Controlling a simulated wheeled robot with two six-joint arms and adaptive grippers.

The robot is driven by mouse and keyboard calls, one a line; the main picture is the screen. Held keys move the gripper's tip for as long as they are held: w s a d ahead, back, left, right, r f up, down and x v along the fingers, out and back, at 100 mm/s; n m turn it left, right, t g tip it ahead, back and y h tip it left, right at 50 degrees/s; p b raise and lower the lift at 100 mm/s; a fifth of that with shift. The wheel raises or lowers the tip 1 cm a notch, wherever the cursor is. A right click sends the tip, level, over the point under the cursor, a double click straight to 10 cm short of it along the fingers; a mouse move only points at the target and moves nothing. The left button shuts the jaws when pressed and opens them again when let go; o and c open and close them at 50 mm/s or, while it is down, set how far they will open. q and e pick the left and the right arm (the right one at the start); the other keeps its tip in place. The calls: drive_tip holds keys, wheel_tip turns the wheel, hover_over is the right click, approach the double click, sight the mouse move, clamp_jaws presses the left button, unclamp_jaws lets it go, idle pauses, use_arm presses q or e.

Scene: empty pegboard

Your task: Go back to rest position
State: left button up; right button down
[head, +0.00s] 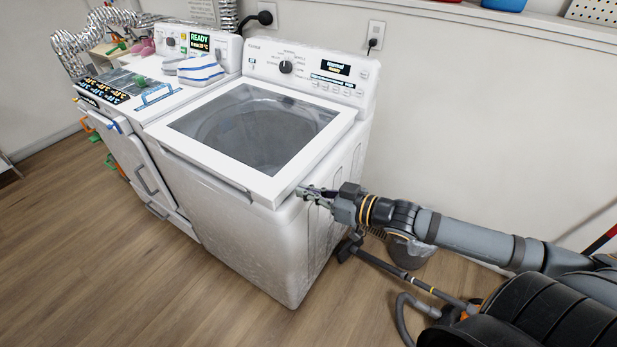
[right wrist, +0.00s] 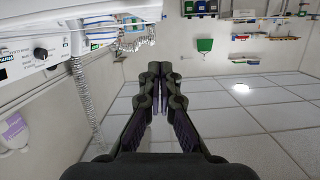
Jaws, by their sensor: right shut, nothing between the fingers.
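My right gripper (head: 314,193) reaches in from the right in the head view. Its fingertips are at the front right corner of the white top-loading washer (head: 240,225), beside the lid's edge. I cannot tell whether they touch it. The washer's lid (head: 282,185), with a dark glass window, is down. In the right wrist view the gripper's fingers (right wrist: 160,100) are together with nothing between them. My left gripper is in neither view.
A dryer (head: 155,175) stands left of the washer, with a striped cloth (head: 200,70) on top. A vacuum cleaner hose (head: 402,312) and a grey bucket (head: 412,250) are below my right arm. The wooden floor (head: 90,270) in front is clear.

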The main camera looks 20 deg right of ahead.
drive_tip(key=shift+s, duration=0.15)
drive_tip(key=shift+d, duration=0.1)
drive_tip(key=w+d+f+m+h, duration=0.35)
drive_tip(key=d+f+h, duration=0.25)
drive_tip(key=d+f, duration=0.8)
drive_tip(key=s+d+f+m+g+h, duration=0.1)
drive_tip(key=s+d+f+h, duration=0.15)
drive_tip(key=d+f, duration=0.5)
drive_tip(key=s+d+f+m+g+h, duration=0.15)
drive_tip(key=s+d+f, duration=0.25)
drive_tip(key=f, duration=0.6)
drive_tip(key=s+a+f+g+h, duration=0.1)
drive_tip(key=s+f+g, duration=0.1)
drive_tip(key=s+f, duration=0.55)
drive_tip(key=s+a+f+g, duration=0.2)
drive_tip(key=s+f, duration=0.5)
drive_tip(key=f, duration=0.2)
drive_tip(key=s+a+f+g, duration=0.1)
drive_tip(key=s+a+f, duration=0.2)
drive_tip(key=s, duration=0.3)
drive_tip(key=s+a+f+g+y, duration=0.1)
drive_tip(key=s+a+f+g, duration=0.1)
drive_tip(key=s+a+f, duration=0.2)
drive_tip(key=s+a+f+g, duration=0.2)
drive_tip(key=s+a+f, duration=0.2)
drive_tip(key=s+a, duration=0.3)
drive_tip(key=s, duration=0.2)
drive_tip(key=shift+s+f+n, duration=0.25)
drive_tip(key=shift+s+n, duration=0.05)
drive_tip(key=shift+s, duration=0.05)
